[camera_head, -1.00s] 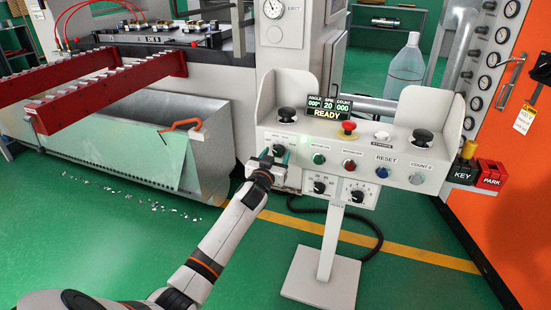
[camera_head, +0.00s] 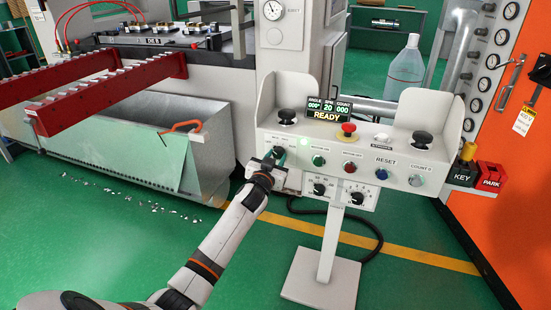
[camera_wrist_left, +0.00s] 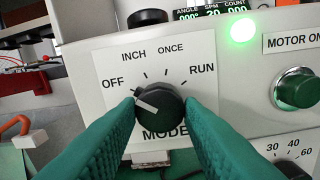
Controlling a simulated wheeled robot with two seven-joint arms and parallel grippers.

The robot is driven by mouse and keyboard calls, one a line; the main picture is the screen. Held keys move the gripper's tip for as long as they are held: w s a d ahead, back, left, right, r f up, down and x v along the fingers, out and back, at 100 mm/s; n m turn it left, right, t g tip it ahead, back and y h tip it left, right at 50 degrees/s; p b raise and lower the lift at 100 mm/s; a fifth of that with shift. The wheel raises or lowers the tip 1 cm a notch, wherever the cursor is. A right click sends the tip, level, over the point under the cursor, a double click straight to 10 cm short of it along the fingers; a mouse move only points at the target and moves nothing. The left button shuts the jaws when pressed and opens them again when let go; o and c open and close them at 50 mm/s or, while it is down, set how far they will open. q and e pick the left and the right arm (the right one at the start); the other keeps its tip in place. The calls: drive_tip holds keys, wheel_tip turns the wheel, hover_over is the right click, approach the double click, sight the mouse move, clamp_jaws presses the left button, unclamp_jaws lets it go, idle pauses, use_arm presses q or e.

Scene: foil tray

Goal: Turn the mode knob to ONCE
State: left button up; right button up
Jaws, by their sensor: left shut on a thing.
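The black mode knob (camera_wrist_left: 160,108) is on a white dial plate marked OFF, INCH, ONCE (camera_wrist_left: 171,48) and RUN, on the front of the pale control stand (camera_head: 330,142). Its white pointer mark (camera_wrist_left: 146,106) faces left, toward the OFF side, away from ONCE. My left gripper (camera_head: 274,158) is at the panel's left end. In the left wrist view its green fingers (camera_wrist_left: 158,118) are shut on the knob, one on each side. They hide part of the MODE label. My right gripper is not in view.
The green MOTOR ON button (camera_wrist_left: 296,89) is right of the knob, with a lit green lamp (camera_wrist_left: 242,28) above. The display (camera_head: 327,110) reads READY. A red mushroom button (camera_head: 347,130) and black palm buttons stand on top. A lower dial (camera_head: 320,188) sits below.

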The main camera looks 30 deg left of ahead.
use_arm(q)
drive_tip(key=m, duration=0.3)
drive_tip(key=shift+p, duration=0.3)
drive_tip(key=shift+m, duration=1.1)
drive_tip(key=m, duration=0.3)
drive_tip(key=shift+m, duration=0.4)
drive_tip(key=m, duration=0.2)
drive_tip(key=shift+m, duration=0.3)
drive_tip(key=shift+m+p, duration=0.3)
drive_tip(key=shift+m, duration=1.2)
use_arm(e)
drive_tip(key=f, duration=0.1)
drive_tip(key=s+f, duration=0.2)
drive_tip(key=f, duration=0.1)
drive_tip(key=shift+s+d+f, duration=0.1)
use_arm(q)
drive_tip(key=shift+f, duration=0.1)
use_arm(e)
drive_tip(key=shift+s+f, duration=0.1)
use_arm(q)
drive_tip(key=o, duration=1)
drive_tip(key=shift+c, duration=0.2)
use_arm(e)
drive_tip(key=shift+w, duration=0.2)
